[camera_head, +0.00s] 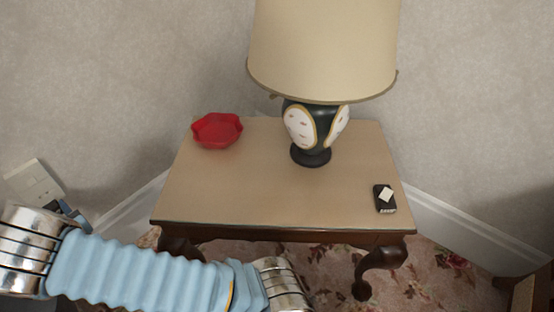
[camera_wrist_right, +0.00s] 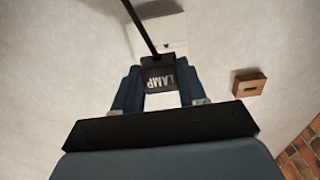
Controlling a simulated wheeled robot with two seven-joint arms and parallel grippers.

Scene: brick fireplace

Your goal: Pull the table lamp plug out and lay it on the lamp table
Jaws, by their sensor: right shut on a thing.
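My right gripper (camera_head: 70,211) is at the far left of the head view, close to the white wall socket (camera_head: 33,181). In the right wrist view its two dark blue fingers (camera_wrist_right: 159,82) are shut on a black plug (camera_wrist_right: 155,67) marked LAMP. A black cord runs up from the plug across the white socket plate (camera_wrist_right: 170,36). I cannot tell whether the plug's pins are in the socket. The lamp table (camera_head: 260,195) is brown wood with curved legs. The table lamp (camera_head: 312,135) stands at its back. My left gripper is out of view.
A red dish (camera_head: 217,130) sits at the table's back left. A small black item (camera_head: 385,199) with a white top lies near its right edge. The front middle of the tabletop is clear. A small wooden box (camera_wrist_right: 249,84) and brickwork (camera_wrist_right: 303,155) show in the wrist view.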

